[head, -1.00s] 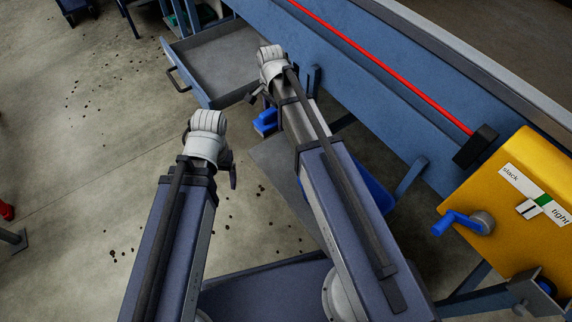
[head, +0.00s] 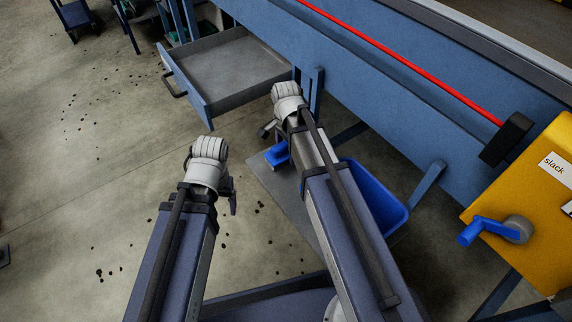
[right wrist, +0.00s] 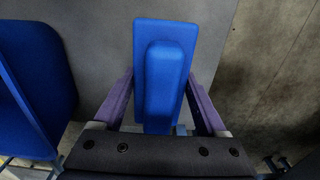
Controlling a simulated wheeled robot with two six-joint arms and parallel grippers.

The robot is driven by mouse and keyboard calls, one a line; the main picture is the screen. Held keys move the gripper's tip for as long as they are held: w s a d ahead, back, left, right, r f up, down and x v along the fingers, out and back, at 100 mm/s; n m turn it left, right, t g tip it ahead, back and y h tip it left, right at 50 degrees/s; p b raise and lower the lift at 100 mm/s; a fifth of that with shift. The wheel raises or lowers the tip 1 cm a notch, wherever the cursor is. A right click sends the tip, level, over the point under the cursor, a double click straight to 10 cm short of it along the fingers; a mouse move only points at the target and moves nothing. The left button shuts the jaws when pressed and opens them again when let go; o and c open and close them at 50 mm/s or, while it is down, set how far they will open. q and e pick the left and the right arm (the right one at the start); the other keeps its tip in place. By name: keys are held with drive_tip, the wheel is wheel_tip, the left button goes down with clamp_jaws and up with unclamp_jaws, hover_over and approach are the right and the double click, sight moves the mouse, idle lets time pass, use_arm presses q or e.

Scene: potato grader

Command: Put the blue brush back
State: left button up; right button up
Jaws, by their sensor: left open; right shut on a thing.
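The blue brush (head: 277,154) shows below my right gripper (head: 268,132) in the head view, partly hidden by my arm. In the right wrist view the brush (right wrist: 164,75) is a blue slab with a raised, narrower blue block along it. The two fingers of my right gripper (right wrist: 162,108) stand on either side of it, shut on it. Behind the brush lies a flat grey surface, and how far below it is I cannot tell. My left gripper (head: 229,192) is open and apart from the brush, over the floor; its fingers are mostly hidden.
A grey open drawer (head: 225,65) sticks out from the blue machine frame (head: 400,100), empty where visible. A blue bin (head: 388,195) stands right of my right arm. A yellow box (head: 535,245) with a blue crank (head: 485,230) is at the right.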

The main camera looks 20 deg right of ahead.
sight(286, 143)
wheel_tip(286, 143, down, 4)
drive_tip(key=b, duration=0.3)
drive_tip(key=shift+r+b, duration=0.1)
drive_tip(key=shift+b, duration=0.2)
drive_tip(key=o, duration=1.4)
wheel_tip(286, 143, up, 12)
drive_tip(key=p, duration=1.2)
